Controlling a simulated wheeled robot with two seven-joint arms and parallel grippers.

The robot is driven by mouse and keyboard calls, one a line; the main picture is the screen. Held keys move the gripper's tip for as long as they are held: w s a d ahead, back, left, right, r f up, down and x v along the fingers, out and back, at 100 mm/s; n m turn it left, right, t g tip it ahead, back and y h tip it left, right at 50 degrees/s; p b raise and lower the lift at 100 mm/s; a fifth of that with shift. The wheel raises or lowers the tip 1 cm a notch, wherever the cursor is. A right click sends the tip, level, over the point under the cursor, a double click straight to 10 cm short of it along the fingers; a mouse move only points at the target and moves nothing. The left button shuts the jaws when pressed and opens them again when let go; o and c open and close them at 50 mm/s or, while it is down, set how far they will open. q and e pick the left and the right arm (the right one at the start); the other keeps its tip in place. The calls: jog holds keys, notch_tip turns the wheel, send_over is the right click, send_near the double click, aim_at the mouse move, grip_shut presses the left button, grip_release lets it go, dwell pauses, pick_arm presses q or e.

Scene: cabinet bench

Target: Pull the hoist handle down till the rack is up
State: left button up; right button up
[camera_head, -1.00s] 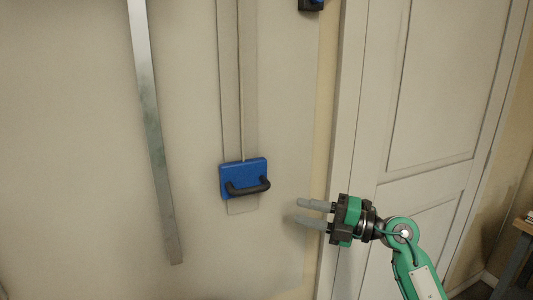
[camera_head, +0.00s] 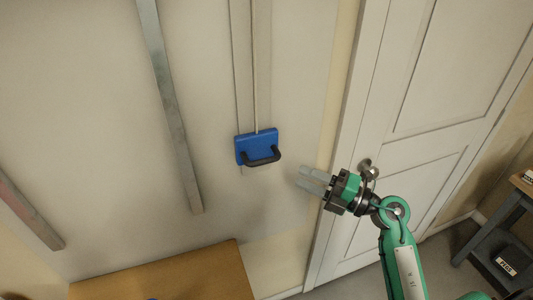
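The hoist handle is a black bar grip (camera_head: 262,158) on a blue block (camera_head: 256,143). It sits near the bottom of a grey vertical track (camera_head: 243,60) on the pale wall panel, with a thin cord rising from the block. My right gripper (camera_head: 306,180) is to the right of the handle and slightly lower in the picture, apart from it. Its two grey fingers are spread with a gap between them and hold nothing. My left gripper is not in view. The rack cannot be made out for certain.
A metal rail (camera_head: 172,110) runs down the panel left of the track, and another bar (camera_head: 30,212) is at the far left. A wooden surface (camera_head: 165,277) lies below. A white door (camera_head: 440,90) is at right, with a dark workbench (camera_head: 500,240) beyond.

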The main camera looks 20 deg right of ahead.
aim_at(264, 161)
jog(key=p+x, duration=0.3)
jog(key=x, duration=0.7)
jog(key=shift+w+r+p, duration=0.1)
jog(key=shift+p, duration=0.3)
jog(key=shift+w+a, duration=0.45)
jog(key=shift+a, duration=0.05)
grip_shut()
